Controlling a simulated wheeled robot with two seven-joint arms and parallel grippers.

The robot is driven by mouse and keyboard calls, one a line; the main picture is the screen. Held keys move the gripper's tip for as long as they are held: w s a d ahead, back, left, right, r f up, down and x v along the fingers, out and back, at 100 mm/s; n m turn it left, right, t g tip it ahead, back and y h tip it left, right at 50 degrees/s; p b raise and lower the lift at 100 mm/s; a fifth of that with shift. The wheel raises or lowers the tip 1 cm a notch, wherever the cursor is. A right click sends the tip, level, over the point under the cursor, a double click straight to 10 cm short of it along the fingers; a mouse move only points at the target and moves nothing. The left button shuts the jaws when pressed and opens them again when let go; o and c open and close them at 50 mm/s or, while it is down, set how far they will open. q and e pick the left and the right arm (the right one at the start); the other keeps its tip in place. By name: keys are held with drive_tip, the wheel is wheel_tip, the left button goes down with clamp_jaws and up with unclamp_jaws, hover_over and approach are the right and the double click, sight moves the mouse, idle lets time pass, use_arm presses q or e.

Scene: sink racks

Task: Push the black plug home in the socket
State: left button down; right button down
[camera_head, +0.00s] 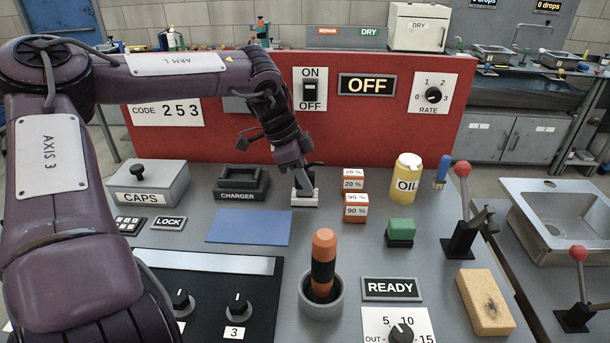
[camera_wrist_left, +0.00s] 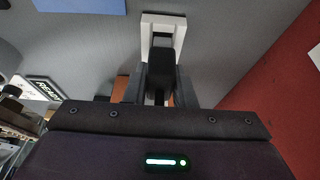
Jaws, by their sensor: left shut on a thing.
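My left gripper (camera_head: 304,183) reaches down from the red panel side to the white socket (camera_head: 304,199) on the grey bench. It is shut on the black plug (camera_wrist_left: 161,70), which shows between the two fingers in the left wrist view. The white socket (camera_wrist_left: 150,22) is right at the plug's far end there. The plug's tip overlaps the socket's opening, and I cannot tell how deep it sits. In the head view the fingers and wrist hide most of the plug. My right gripper is in neither view.
Orange and white percent blocks (camera_head: 355,207) stand close to the right of the socket, and the charger (camera_head: 242,183) to its left. A blue mat (camera_head: 249,226) lies front left. An orange-handled tool (camera_head: 323,258) stands in a grey cup in front. The oil bottle (camera_head: 406,178) is further right.

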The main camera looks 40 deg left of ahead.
use_arm(q)
drive_tip(key=shift+f+b, duration=0.5)
drive_tip(key=shift+f, duration=0.3)
drive_tip(key=c, duration=1.1)
unclamp_jaws()
drive_tip(key=v, duration=0.7)
drive_tip(key=shift+a+r, duration=0.1)
drive_tip(key=shift+r, duration=0.3)
